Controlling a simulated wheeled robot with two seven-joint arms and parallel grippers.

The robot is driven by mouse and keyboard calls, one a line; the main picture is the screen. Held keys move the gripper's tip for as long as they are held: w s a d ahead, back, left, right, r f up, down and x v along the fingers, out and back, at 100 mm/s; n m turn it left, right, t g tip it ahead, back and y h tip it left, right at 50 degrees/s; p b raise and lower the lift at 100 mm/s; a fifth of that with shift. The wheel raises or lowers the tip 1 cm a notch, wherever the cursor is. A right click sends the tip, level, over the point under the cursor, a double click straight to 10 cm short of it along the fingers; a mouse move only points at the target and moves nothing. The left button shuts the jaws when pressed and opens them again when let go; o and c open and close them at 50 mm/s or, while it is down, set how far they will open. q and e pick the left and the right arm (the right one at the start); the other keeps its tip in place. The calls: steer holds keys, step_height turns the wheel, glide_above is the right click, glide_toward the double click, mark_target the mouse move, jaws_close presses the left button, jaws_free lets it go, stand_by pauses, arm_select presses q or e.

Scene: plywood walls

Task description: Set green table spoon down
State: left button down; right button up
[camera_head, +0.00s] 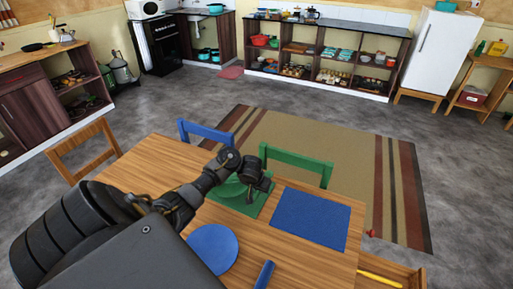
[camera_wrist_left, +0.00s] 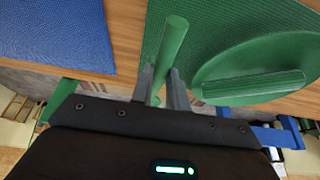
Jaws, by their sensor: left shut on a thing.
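My left gripper (camera_head: 252,193) is over the green mat (camera_head: 262,204) on the wooden table. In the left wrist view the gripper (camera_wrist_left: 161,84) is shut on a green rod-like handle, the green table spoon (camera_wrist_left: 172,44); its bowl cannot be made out. The spoon is over or on the green mat (camera_wrist_left: 222,22), beside a green plate (camera_wrist_left: 215,78); I cannot tell if it touches the mat. A green bar-shaped piece (camera_wrist_left: 254,86) lies on the plate. In the head view my gripper hides the spoon and part of the plate (camera_head: 228,188). My right gripper is not in view.
The table (camera_head: 160,163) also holds a blue mat (camera_head: 310,218), a blue plate (camera_head: 213,246) and a blue bar-shaped item (camera_head: 265,274). A green chair (camera_head: 297,162) and a blue chair (camera_head: 205,131) stand at its far edge.

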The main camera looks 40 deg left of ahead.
arm_select(q)
steer(key=shift+s+a+f, duration=0.15)
steer(key=shift+a+f, duration=0.1)
steer(key=f, duration=0.1)
steer(key=f+b, duration=0.1)
steer(key=shift+s+a+f, duration=0.15)
steer(key=shift+a+f, duration=0.05)
steer(key=shift+f, duration=0.55)
steer(key=shift+f, duration=0.1)
steer(key=c, duration=1.4)
jaws_free()
steer(key=shift+f, duration=0.1)
steer(key=shift+o, duration=0.2)
